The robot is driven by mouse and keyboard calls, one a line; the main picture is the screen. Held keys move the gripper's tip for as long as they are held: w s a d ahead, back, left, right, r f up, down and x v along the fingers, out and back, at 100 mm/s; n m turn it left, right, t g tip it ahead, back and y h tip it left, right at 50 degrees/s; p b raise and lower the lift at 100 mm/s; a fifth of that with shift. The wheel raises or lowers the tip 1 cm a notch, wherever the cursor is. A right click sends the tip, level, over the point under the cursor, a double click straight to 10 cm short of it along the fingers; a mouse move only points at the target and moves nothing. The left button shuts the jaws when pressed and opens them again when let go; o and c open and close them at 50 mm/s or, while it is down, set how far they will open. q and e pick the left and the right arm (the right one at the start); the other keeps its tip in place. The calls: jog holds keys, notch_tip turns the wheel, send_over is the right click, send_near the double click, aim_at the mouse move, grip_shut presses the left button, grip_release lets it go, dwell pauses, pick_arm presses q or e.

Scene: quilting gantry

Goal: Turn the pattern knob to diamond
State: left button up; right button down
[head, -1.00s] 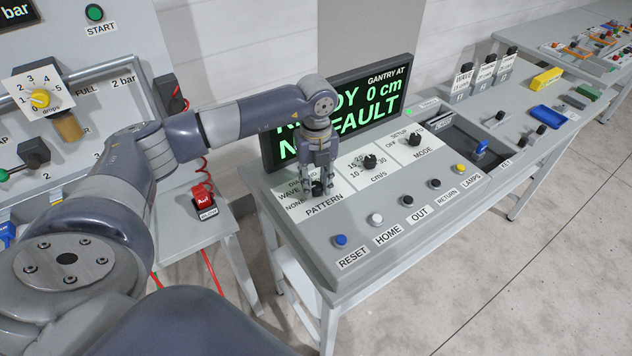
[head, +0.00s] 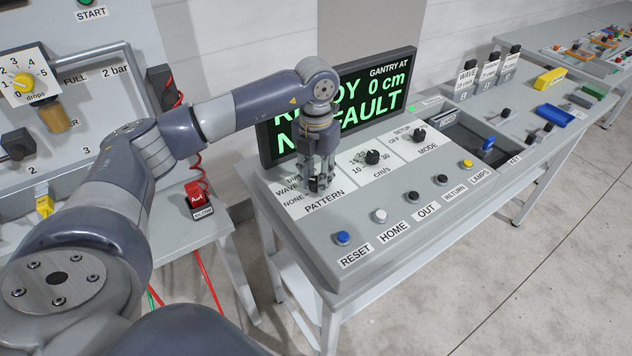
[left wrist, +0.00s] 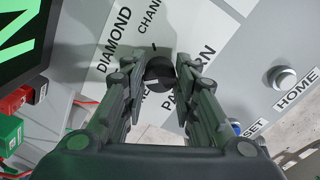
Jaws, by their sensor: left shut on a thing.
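The pattern knob (left wrist: 160,72) is a dark round knob on a white label plate (head: 298,208). In the left wrist view the words DIAMOND, CHAN and part of PATTERN show around it. My left gripper (head: 319,186) points down over the plate and is shut on the knob, with one finger on each side. In the left wrist view its fingertips (left wrist: 160,76) flank the knob. In the head view the fingers mostly hide the knob and part of the labels. I cannot tell clearly which word the knob points to. My right gripper is not in view.
The cm/s knob (head: 372,157) and mode knob (head: 420,135) stand to the right. Buttons, including the blue reset button (head: 343,238), line the front edge. The display (head: 340,105) rises close behind my gripper. A red switch (head: 199,195) is at the left.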

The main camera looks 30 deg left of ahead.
aim_at(316, 180)
pick_arm(q)
jog(key=m+b, duration=0.2)
jog(key=m, duration=0.2)
jog(key=shift+m, duration=0.3)
jog(key=shift+m+b, duration=0.7)
jog(key=shift+m, duration=1.2)
jog(key=o, duration=1)
jog(key=shift+o, duration=0.2)
jog(key=shift+r, duration=0.15)
notch_tip(316, 180, up, 12)
